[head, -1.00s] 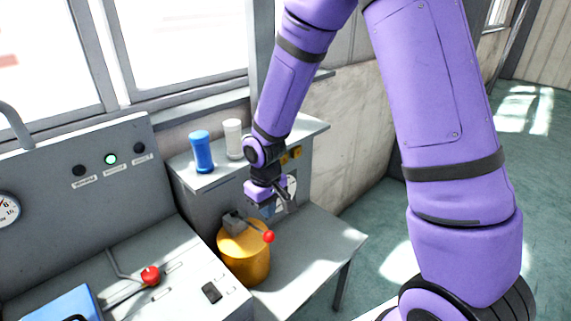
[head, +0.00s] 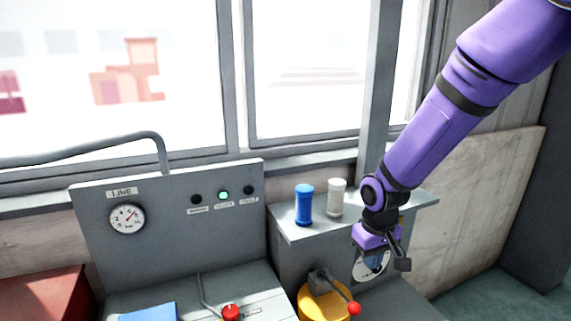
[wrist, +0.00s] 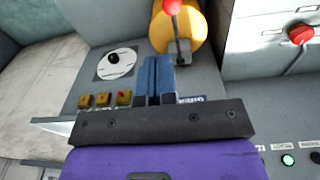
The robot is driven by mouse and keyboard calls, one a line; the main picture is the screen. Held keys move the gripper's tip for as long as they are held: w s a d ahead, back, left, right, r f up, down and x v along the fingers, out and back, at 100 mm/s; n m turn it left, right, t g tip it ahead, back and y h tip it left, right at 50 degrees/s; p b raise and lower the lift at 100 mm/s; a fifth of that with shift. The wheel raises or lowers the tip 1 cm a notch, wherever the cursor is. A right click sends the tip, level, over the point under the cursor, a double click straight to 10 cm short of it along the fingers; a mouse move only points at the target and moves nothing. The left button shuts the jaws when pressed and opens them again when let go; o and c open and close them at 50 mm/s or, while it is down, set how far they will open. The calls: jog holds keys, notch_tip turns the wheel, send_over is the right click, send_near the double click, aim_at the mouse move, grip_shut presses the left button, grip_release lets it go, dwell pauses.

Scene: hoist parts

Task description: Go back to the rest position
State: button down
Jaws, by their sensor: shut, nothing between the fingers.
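My purple arm comes in from the upper right of the head view. My gripper (head: 394,262) is beside the grey cabinet (head: 300,262), in front of its round white dial (head: 362,272). In the wrist view my gripper (wrist: 154,62) shows blue fingers closed together with nothing between them. Beyond the fingertips in that view is a yellow drum (wrist: 194,24) with a red-knobbed lever (wrist: 173,8). The round dial (wrist: 116,64) and small yellow switches (wrist: 104,99) lie left of the fingers.
A blue cylinder (head: 304,205) and a white cylinder (head: 337,198) stand on the cabinet top. The grey console (head: 160,225) with a gauge (head: 127,219) and a lit green lamp (head: 223,195) is at left. A red knob (head: 231,312) sits on its desk. Floor shows at lower right.

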jog(key=s+d+r+m+t, duration=0.1)
jog(key=s+d+r, duration=0.3)
jog(key=s+r, duration=0.6)
jog(key=s+d+r+m+t, duration=0.2)
jog(key=s+d+r, duration=0.3)
jog(key=s+r, duration=0.6)
notch_tip(320, 180, up, 3)
jog(key=shift+f+m+t, duration=0.2)
jog(key=shift+m+t, duration=0.1)
jog(key=shift+t, duration=0.5)
dwell(0.8)
